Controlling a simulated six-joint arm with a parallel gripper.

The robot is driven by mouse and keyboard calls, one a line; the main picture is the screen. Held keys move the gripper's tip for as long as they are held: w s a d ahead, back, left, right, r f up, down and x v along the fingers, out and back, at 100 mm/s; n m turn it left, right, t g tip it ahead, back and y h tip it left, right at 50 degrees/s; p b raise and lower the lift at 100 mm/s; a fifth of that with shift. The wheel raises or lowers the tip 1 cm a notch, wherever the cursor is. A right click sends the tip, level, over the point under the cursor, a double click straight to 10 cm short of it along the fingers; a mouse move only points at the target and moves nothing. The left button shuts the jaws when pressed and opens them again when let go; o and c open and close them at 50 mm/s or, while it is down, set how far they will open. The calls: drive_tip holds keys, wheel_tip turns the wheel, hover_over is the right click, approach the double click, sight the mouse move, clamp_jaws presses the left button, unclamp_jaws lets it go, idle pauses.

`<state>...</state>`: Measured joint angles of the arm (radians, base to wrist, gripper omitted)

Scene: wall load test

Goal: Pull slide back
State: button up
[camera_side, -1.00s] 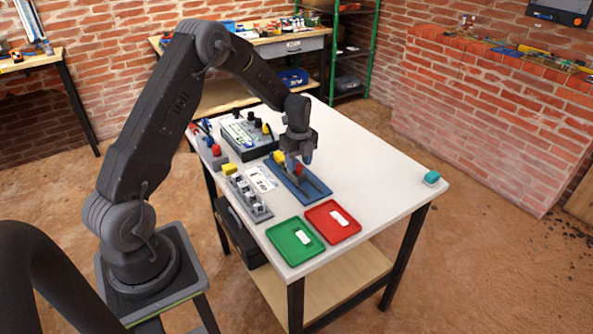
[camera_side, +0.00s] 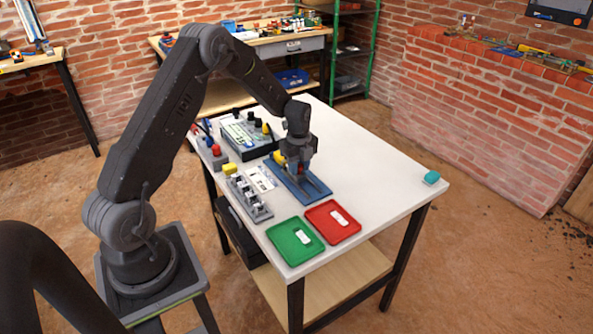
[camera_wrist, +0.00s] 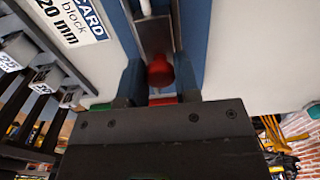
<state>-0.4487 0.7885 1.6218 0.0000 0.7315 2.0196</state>
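The slide fixture is a blue base (camera_side: 315,188) with a grey channel along it, on the white table. In the wrist view the blue base (camera_wrist: 194,28) borders the grey channel (camera_wrist: 155,36). The slide's round red knob (camera_wrist: 160,72) stands in the channel. My gripper (camera_wrist: 157,80) is low over the fixture, with one finger on either side of the knob. The fingers are apart, and a narrow gap shows at the left of the knob; contact at the right is unclear. In the side view my gripper (camera_side: 299,174) largely hides the knob.
A green tray (camera_side: 280,240) and a red tray (camera_side: 318,222) sit nearer the front. A grey block rack (camera_side: 258,209) and a printed card (camera_side: 262,180) lie left of the fixture. A control box (camera_side: 240,146) stands behind. The table's right side is mostly clear.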

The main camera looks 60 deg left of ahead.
drive_tip(key=shift+c, duration=1.1)
